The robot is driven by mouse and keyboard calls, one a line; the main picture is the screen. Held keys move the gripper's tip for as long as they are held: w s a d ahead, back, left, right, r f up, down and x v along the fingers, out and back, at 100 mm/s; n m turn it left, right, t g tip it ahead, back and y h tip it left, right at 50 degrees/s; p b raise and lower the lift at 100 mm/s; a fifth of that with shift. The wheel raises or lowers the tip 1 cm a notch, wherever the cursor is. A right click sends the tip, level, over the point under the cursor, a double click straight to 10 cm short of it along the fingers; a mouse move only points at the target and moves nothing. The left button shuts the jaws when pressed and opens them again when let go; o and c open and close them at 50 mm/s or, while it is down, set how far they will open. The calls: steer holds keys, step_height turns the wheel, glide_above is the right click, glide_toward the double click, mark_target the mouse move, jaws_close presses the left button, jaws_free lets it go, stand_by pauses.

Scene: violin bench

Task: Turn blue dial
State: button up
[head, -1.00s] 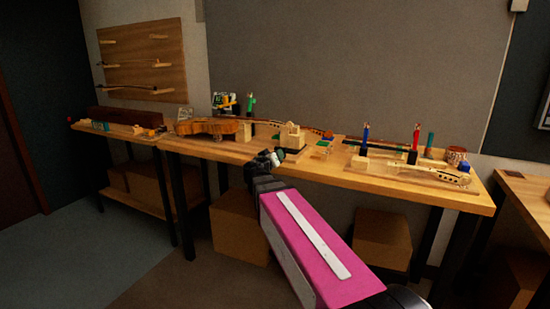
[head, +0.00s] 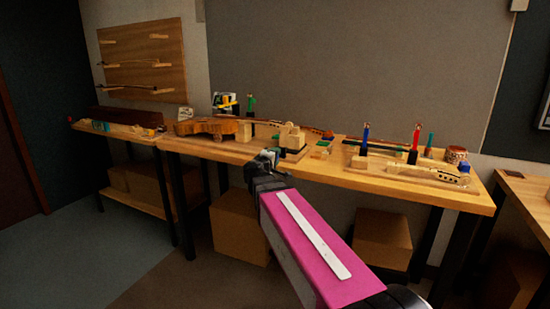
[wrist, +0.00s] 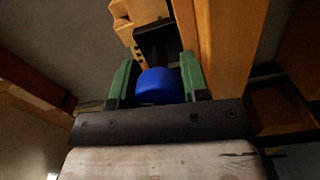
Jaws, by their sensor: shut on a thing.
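The blue dial (wrist: 158,86) shows in the wrist view between the two green fingers of my gripper (wrist: 160,84). A finger stands on each side of it, and the gripper is shut on it. A dark mount (wrist: 154,42) sits just beyond the dial. In the head view my gripper (head: 268,156) is at the front edge of the long workbench, left of its middle. The dial cannot be made out there. No mark on the dial shows how far it is turned.
The wooden workbench (head: 335,174) carries a violin body (head: 205,127), a block fixture (head: 292,138) and several upright coloured tools on its right half. A lower bench (head: 120,130) stands at the left. Cardboard boxes (head: 382,238) sit under the workbench.

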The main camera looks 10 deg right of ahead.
steer(key=shift+n, duration=1.9)
steer(key=o, duration=0.9)
